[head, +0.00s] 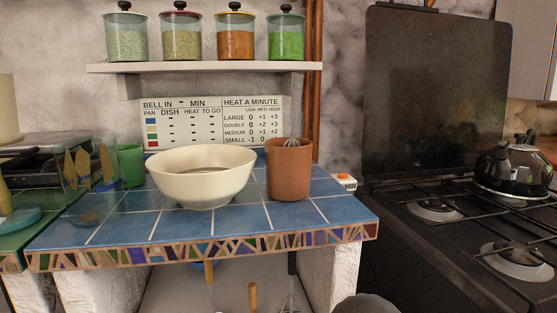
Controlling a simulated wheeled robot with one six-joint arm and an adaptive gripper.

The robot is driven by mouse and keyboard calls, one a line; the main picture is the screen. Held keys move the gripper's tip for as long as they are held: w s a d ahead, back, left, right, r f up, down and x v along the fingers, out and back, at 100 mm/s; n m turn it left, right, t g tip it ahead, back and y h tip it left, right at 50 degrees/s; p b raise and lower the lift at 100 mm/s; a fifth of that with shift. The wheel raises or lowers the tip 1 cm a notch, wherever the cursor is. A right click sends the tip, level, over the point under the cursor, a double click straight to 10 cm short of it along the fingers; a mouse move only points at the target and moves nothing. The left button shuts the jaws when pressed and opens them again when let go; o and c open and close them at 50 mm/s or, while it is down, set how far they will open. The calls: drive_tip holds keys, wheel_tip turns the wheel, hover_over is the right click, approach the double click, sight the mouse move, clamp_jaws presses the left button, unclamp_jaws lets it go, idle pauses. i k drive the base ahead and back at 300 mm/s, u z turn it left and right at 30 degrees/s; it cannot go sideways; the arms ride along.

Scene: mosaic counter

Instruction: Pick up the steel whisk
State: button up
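A whisk-like tool with a dark handle and thin steel wires (290,301) hangs below the front edge of the counter, right of centre; its lower end is cut off by the picture edge. Grey wire loops like a whisk head (291,142) also show at the top of a brown cup (289,172) on the counter; I cannot tell for sure whether they are in the cup or behind it.
A cream bowl (202,181) stands left of the cup on the blue tiled counter (233,221). A green cup (131,165) stands behind at left. Wooden-handled tools (253,297) hang under the edge. A stove with a kettle (514,168) is at right. The front tiles are clear.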

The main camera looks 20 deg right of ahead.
sight(298, 79)
drive_tip(key=u, duration=2.5)
drive_tip(key=i, duration=1.9)
drive_tip(key=z, duration=3.4)
